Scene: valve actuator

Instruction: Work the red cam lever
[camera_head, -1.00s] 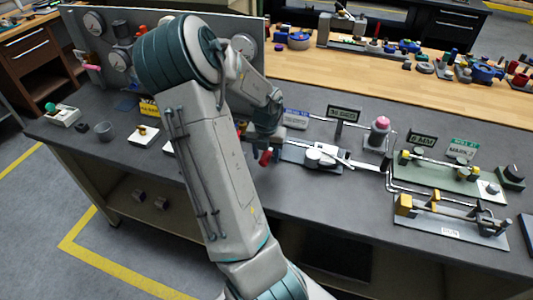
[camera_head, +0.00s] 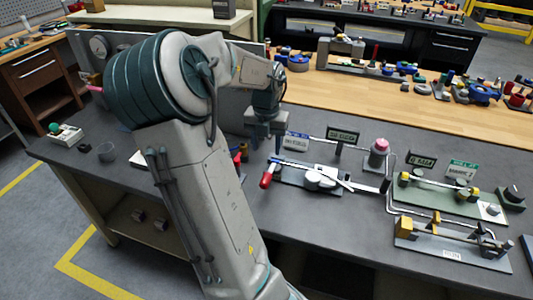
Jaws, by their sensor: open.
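The red cam lever (camera_head: 267,174) shows as a red handle at the left end of a grey clamp fixture (camera_head: 318,179) on the dark bench top. A blue part lies just behind the handle. My gripper (camera_head: 268,143) is above and behind the red handle, pointing down, apart from it in the picture. It is open and no object shows in it. Its fingertips are small, and their height over the bench is hard to tell. My arm hides the bench to the left of the lever.
A pink-topped post (camera_head: 378,150) and a sign (camera_head: 343,136) stand right of and behind the fixture. A green-plated fixture (camera_head: 440,195) and a grey-plated one (camera_head: 452,245) with pipes fill the right side. Bare bench lies in front of the lever fixture.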

